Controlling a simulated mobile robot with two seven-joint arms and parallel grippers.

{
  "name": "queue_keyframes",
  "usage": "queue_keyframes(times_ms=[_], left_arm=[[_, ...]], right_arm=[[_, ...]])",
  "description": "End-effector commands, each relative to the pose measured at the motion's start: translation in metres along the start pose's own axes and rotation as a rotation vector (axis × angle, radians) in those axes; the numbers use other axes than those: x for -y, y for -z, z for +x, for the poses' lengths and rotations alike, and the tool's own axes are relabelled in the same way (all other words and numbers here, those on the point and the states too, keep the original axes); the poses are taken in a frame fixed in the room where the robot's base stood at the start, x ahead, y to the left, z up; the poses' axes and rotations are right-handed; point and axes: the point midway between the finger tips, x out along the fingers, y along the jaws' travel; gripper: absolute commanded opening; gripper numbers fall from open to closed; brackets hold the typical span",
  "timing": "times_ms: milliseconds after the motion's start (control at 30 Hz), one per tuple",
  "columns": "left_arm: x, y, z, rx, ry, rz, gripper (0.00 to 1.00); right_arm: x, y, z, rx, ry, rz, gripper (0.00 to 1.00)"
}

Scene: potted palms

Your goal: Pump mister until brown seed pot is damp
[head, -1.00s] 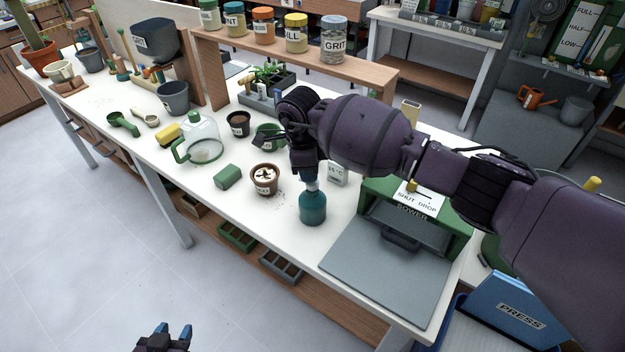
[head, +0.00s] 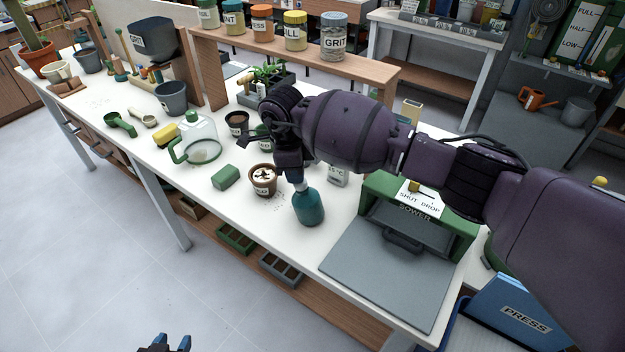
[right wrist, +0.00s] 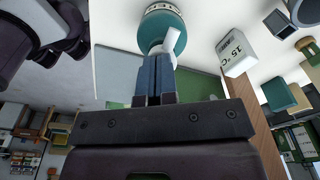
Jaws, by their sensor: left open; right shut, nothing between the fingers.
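In the right wrist view the mister (right wrist: 158,28) shows a white trigger part close to my fingertips. My right gripper (head: 299,182) is shut and empty, pressed against or right at the mister's top; the exact contact is hidden. The brown seed pot (head: 263,188) stands upright just left of the mister, with dark soil and a pale patch on top. My left gripper (head: 170,342) is open and empty, low over the floor at the bottom edge.
A green block (head: 226,177) lies left of the pot. A clear green-handled vessel (head: 200,143) stands further left. A white 15 °C block (head: 338,176) is behind the mister, and the green sower (head: 462,222) with its grey plate (head: 385,275) is to the right.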

Motion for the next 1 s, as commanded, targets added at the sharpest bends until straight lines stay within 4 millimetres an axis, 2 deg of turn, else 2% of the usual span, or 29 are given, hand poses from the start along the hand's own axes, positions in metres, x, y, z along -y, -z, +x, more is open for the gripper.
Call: queue_keyframes(times_ms=[133,233,500,700,833,1000], left_arm=[[0.000,0.000,0.000,0.000,0.000,0.000,0.43],[0.000,0.001,0.000,-0.001,0.000,0.000,0.43],[0.000,0.002,-0.001,-0.002,0.000,0.000,0.43],[0.000,0.002,-0.001,-0.002,0.000,0.000,0.43],[0.000,0.002,0.000,-0.002,0.000,0.000,0.43],[0.000,0.002,0.000,-0.002,0.000,0.000,0.43]], right_arm=[[0.000,0.000,-0.005,0.001,0.001,-0.001,0.00],[0.000,0.000,-0.017,0.000,0.001,-0.002,0.00],[0.001,0.000,-0.066,0.001,0.004,-0.001,0.00],[0.000,0.001,-0.095,0.000,0.002,0.000,0.00],[0.000,0.000,-0.105,0.001,0.001,0.000,0.00],[0.000,0.001,-0.108,0.000,0.000,0.000,0.00]])
